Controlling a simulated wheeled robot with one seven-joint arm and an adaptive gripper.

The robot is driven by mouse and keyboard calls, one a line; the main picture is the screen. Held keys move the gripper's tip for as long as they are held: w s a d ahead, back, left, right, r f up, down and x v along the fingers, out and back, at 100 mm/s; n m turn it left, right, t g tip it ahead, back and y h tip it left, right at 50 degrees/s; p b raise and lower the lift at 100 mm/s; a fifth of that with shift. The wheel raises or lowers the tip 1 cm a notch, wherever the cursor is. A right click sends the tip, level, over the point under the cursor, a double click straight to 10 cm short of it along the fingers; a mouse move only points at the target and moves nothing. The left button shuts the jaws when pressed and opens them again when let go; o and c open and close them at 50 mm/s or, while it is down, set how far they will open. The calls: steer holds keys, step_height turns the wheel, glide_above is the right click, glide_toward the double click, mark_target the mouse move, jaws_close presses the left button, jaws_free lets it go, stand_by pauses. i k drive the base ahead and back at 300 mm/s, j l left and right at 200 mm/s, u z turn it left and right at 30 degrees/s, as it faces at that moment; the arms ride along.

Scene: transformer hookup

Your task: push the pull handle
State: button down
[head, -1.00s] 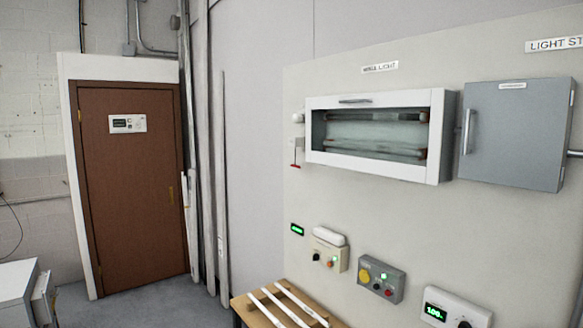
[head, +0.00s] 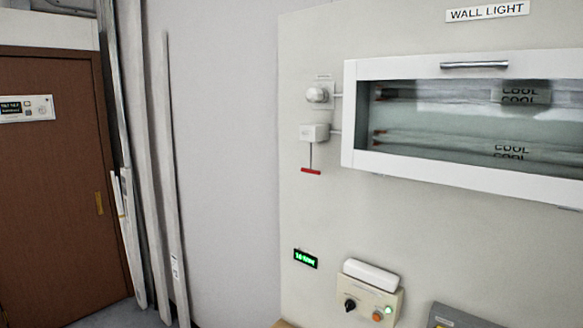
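A small white box (head: 314,132) on the wall panel has a thin rod hanging down, ending in a red pull handle (head: 311,171). The handle hangs just left of the wall light case (head: 349,115), apart from it. The case has a white frame, a clear front and a silver bar handle (head: 474,65) along its top. Tubes marked "COOL" show inside, and its right end is out of view. My gripper is not in view.
A round white fitting (head: 317,95) sits above the white box. Below are a green display (head: 306,259) and a control box with knobs (head: 369,297). Long pale boards (head: 170,170) lean at left beside a brown door (head: 55,190).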

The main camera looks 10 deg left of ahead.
mark_target(305, 170)
steer(key=i+j, duration=0.2)
steer(key=j, duration=0.2)
steer(key=i+j, duration=0.45)
steer(key=j, duration=0.3)
steer(key=i+j, duration=0.25)
steer(key=k+j+u, duration=0.05)
steer(key=j, duration=0.05)
